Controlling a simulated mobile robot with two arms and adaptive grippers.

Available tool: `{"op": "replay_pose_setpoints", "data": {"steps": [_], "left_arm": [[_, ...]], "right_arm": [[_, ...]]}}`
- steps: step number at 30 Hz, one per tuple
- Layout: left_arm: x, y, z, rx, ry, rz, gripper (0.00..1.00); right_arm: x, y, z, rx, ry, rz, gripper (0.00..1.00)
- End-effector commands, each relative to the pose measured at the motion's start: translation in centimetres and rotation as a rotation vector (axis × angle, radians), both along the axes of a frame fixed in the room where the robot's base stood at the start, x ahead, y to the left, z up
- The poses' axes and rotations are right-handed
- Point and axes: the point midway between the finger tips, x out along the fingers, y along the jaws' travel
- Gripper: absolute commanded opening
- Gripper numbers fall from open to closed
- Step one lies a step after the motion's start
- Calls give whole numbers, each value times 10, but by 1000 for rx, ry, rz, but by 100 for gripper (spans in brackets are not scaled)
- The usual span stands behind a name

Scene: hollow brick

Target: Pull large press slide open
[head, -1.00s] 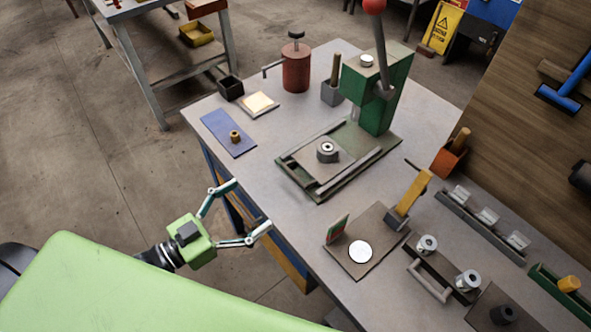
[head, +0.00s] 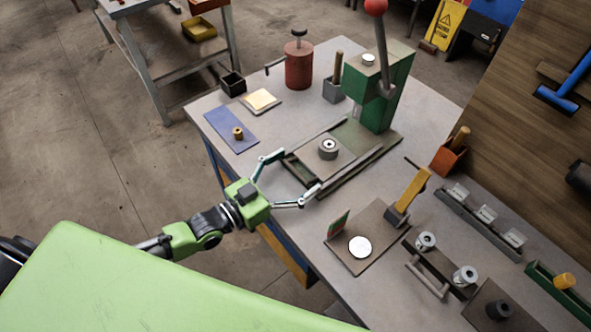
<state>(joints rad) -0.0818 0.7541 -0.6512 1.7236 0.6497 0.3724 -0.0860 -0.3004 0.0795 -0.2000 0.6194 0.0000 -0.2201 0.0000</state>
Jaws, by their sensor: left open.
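The large press is a green column (head: 385,92) with a red-knobbed lever, standing on a green bed at the back right of the bench. Its slide is a grey plate (head: 308,164) between two side rails, low on the bed. A steel ring-shaped part (head: 328,148) sits upright on the slide. My left gripper (head: 300,172) is open at the slide's near left end. One fingertip is by each near corner, with the slide's end between them. I cannot tell whether the fingers touch it. My right gripper is not in view.
A blue mat (head: 231,128) with a brass part lies left of the press. A dark plate (head: 366,250) with a white disc and a yellow-handled tool lies to the right. A rack with two steel cylinders (head: 434,262) is further right. The bench's front edge runs beneath my left gripper.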

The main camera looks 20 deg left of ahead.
Motion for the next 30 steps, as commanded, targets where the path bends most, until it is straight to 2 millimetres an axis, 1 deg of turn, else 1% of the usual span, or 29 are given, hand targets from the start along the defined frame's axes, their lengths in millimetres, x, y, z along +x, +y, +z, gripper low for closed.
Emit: {"op": "replay_pose_setpoints", "data": {"steps": [6, 7, 13, 16, 20, 23, 27, 28, 30], "left_arm": [[0, 0, -1, 1, 1, 0, 87], [0, 0, 0, 0, 0, 0, 85], [0, 0, 0, 0, 0, 0, 33], [-1, 1, 0, 1, 1, 0, 32], [-9, 6, 1, 1, 2, 1, 32], [-11, 7, 0, 1, -1, 0, 32], [-10, 7, 0, 1, -1, 0, 32], [-10, 7, 0, 1, -1, 0, 73], [-10, 7, 0, 1, -1, 0, 87]], "right_arm": [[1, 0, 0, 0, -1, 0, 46], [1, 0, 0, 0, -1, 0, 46], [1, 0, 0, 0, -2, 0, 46], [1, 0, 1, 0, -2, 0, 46], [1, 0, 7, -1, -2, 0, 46], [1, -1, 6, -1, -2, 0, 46], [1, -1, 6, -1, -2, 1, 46], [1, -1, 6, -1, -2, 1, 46], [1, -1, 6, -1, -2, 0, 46]]}}
